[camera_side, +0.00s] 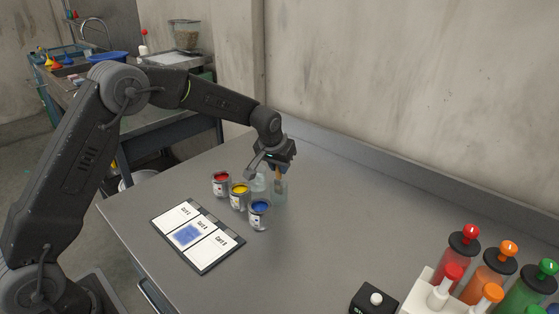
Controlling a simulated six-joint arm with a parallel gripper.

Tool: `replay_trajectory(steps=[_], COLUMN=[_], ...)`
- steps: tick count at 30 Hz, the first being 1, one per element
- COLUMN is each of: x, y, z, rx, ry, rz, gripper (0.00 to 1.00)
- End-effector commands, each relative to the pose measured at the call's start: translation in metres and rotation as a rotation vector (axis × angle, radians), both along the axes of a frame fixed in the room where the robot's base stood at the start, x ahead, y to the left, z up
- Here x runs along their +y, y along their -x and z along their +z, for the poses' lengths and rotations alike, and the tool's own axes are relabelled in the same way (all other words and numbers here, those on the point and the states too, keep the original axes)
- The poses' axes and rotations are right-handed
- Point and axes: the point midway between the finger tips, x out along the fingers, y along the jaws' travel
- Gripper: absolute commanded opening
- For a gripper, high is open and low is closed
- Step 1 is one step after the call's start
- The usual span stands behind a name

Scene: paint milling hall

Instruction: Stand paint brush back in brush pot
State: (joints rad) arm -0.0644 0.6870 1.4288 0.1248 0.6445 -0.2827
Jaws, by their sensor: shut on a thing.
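My gripper (285,162) is shut on the paint brush (279,172), which shows as a small orange-brown piece below the jaws. It is directly over a clear glass vessel (281,193), which looks like the brush pot. The brush's lower end seems to be at or inside the glass, but I cannot tell how deep or whether it touches. A second clear vessel (258,184) stands just to the left, partly behind the paint cans.
Open cans of red (221,184), yellow (239,196) and blue paint (260,214) stand close by. A test card (222,238) with a blue patch lies in front. A white rack (426,292) with coloured bottles and a button box (374,301) are at right; the table between is clear.

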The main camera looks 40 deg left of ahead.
Motion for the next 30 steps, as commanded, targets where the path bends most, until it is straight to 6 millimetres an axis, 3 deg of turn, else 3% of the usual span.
replay_trajectory(steps=[10, 11, 20, 30], x=[0.0000, 0.0000, 0.0000, -0.0006], y=[-0.0001, -0.0001, -0.0001, 0.0019], z=[-0.0017, -0.0017, -0.0015, 0.0050], rx=[0.000, -0.001, -0.001, -0.003], ry=[0.000, 0.000, 0.000, -0.001], rz=[0.000, 0.000, 0.000, 0.000], gripper=[0.00, 0.20, 0.49, 0.49])
